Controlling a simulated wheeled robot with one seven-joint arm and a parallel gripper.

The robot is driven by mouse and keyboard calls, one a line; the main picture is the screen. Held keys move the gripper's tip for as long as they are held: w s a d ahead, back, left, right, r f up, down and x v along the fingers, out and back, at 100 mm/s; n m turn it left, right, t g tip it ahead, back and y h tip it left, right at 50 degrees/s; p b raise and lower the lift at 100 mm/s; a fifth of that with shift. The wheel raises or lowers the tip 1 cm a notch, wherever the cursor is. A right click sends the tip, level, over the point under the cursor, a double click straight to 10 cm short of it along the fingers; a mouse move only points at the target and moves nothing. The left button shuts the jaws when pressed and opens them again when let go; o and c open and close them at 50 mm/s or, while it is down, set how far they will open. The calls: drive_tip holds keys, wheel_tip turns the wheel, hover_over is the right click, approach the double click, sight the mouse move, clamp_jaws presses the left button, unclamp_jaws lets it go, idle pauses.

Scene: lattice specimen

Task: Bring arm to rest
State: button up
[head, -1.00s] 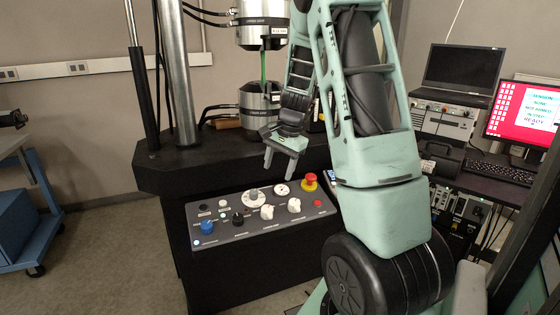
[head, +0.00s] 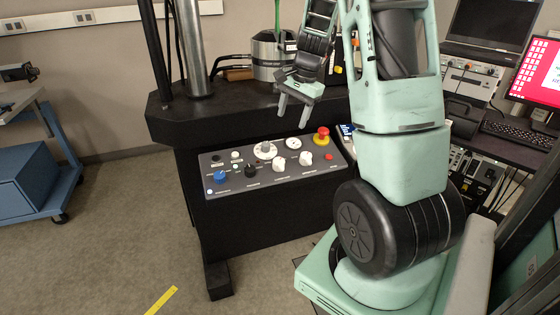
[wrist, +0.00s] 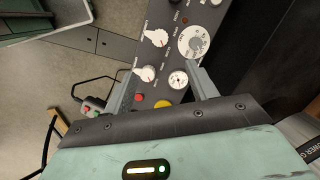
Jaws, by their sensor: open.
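My arm rises from its base on the right in the head view. Its forearm hangs toward the testing machine. My gripper (head: 293,113) points down above the back edge of the control panel (head: 262,178), with its two fingers apart and nothing between them. In the wrist view my gripper (wrist: 165,88) is also spread and empty, with the panel's knobs and gauge (wrist: 178,79) seen beyond and between the fingers.
A red emergency stop (head: 322,134) stands on the panel just right of the gripper. The machine's lower grip (head: 268,58) holds a green specimen (head: 277,14) behind it. A laptop (head: 492,35) and red-screened monitor (head: 537,75) stand at right.

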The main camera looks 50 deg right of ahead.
idle(0.3)
drive_tip(key=a+r+n+g+y+p, duration=0.2)
drive_tip(key=a+n, duration=1)
drive_tip(key=a, duration=1.9)
drive_tip(key=s+a+n+h, duration=0.2)
drive_tip(key=s+a+n, duration=1.1)
drive_tip(key=s, duration=0.6)
drive_tip(key=shift+a+r, duration=0.45)
drive_tip(key=shift+a, duration=0.5)
